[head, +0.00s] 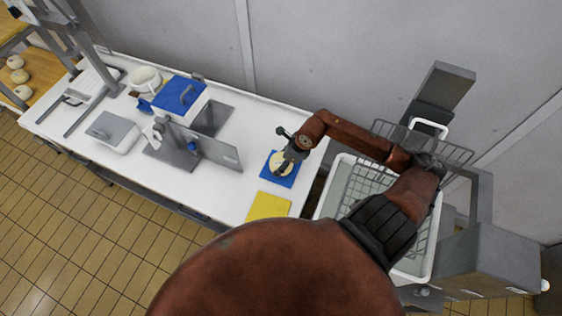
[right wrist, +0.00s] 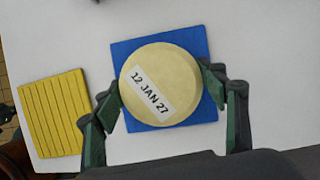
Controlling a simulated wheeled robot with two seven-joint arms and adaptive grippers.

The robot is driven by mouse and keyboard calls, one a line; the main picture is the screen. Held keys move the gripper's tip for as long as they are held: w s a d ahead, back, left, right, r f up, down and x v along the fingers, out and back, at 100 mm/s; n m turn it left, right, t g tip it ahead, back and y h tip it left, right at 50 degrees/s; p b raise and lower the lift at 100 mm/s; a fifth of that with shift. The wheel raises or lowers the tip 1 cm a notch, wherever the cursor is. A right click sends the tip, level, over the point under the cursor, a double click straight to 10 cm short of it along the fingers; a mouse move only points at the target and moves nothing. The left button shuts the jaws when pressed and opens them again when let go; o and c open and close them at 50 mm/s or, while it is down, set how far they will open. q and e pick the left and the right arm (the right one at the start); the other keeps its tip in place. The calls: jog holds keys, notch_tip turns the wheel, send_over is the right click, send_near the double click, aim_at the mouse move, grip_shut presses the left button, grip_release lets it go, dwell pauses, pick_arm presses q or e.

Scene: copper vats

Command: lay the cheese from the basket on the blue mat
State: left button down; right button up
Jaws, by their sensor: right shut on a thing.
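The cheese (right wrist: 158,72) is a round, pale yellow disc with a white label reading "12 JAN 27". My right gripper (right wrist: 161,95) is shut on the cheese, with a finger at each side of it. The cheese is over the blue mat (right wrist: 199,38), and the mat's corners show around it; I cannot tell whether they touch. In the head view, my right gripper (head: 284,163) and the cheese (head: 279,158) are over the blue mat (head: 271,179) near the table's right end. The wire basket (head: 455,153) is at the right, partly hidden by my right arm.
A yellow mat (head: 268,206) lies in front of the blue mat; it also shows in the right wrist view (right wrist: 54,116). A grey upright panel (head: 219,153) and a slicer-like device (head: 172,147) stand to the left. The white table (head: 225,196) is bare between them.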

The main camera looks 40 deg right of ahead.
jog(key=shift+f+b, duration=0.3)
jog(key=shift+f, duration=0.05)
dwell(0.4)
jog(key=o, duration=1.6)
jog(key=shift+r+p, duration=2.1)
jog(key=shift+r, duration=1.45)
jog(key=shift+a+f, duration=0.1)
